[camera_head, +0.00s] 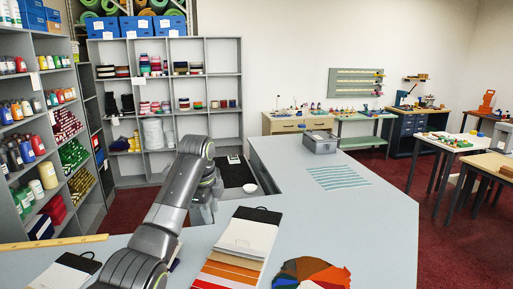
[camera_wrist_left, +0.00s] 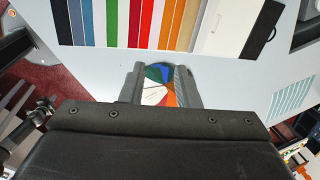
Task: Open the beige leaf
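A swatch board (camera_head: 245,240) with a black clip and a white sheet lies on the counter in the head view, with coloured strips below the sheet. In the left wrist view its row of coloured leaves (camera_wrist_left: 135,25) runs along the top, and a tan or beige leaf (camera_wrist_left: 188,24) lies near the white sheet. A colour fan (camera_head: 312,273) lies right of the board; it also shows between my fingers in the wrist view. My left gripper (camera_wrist_left: 160,82) is open and empty, apart from the leaves. In the head view my arm partly hides it. My right gripper is not in view.
The grey counter (camera_head: 385,215) is clear on its right, with a striped sheet (camera_head: 338,177) and a grey box (camera_head: 320,142) farther back. A second white board (camera_head: 68,270) and a yellow ruler (camera_head: 50,242) lie at left. A white bowl (camera_head: 250,188) stands beside my arm.

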